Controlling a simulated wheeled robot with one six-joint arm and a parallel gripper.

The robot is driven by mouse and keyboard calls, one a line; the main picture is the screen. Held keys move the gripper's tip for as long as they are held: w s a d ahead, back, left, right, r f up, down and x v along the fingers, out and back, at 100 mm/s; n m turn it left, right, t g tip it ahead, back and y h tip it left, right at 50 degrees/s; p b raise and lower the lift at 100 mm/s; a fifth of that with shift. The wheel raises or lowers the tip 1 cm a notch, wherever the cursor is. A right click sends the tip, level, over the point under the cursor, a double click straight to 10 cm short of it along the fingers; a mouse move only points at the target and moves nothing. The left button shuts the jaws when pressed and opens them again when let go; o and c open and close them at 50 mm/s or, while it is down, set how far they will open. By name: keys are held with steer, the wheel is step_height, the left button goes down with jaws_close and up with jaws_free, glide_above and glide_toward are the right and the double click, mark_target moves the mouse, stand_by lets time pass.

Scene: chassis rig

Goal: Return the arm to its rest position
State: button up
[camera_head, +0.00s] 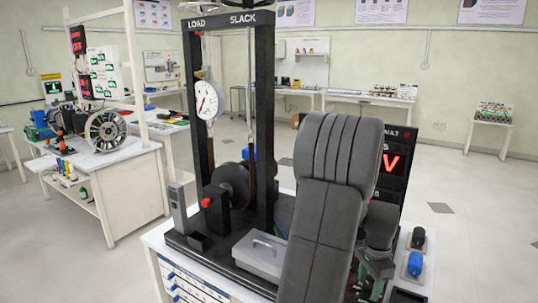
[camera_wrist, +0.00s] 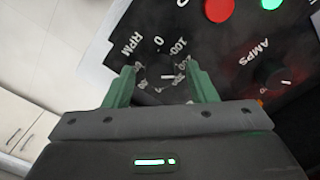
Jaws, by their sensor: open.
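My gripper (camera_wrist: 161,85) is open in the wrist view, its two green fingers apart on either side of the black RPM knob (camera_wrist: 158,77) on a dark control panel (camera_wrist: 205,62). I cannot tell whether the fingers touch the knob. In the head view my grey arm (camera_head: 325,215) rises at the centre right and bends over the bench. It hides much of the panel behind it, and my gripper shows only partly below it at the right.
A black LOAD/SLACK frame (camera_head: 232,20) with a round dial (camera_head: 208,100) stands left of my arm. A red-digit display (camera_head: 393,163) is close behind it. A blue object (camera_head: 415,264) sits at the bench's right. Floor at the far right (camera_head: 480,220) is clear.

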steer(key=shift+r, duration=0.1)
stand_by(0.3)
step_height(320, 180, up, 14)
step_height(320, 180, down, 14)
steer(key=shift+f, duration=0.1)
steer(key=shift+n, duration=0.4)
steer(key=n, duration=0.3)
steer(key=shift+n, duration=0.4)
steer(key=n, duration=0.4)
steer(key=shift+n, duration=0.3)
steer(key=n, duration=0.4)
steer(key=shift+n, duration=0.3)
steer(key=n, duration=0.4)
steer(key=shift+b, duration=0.3)
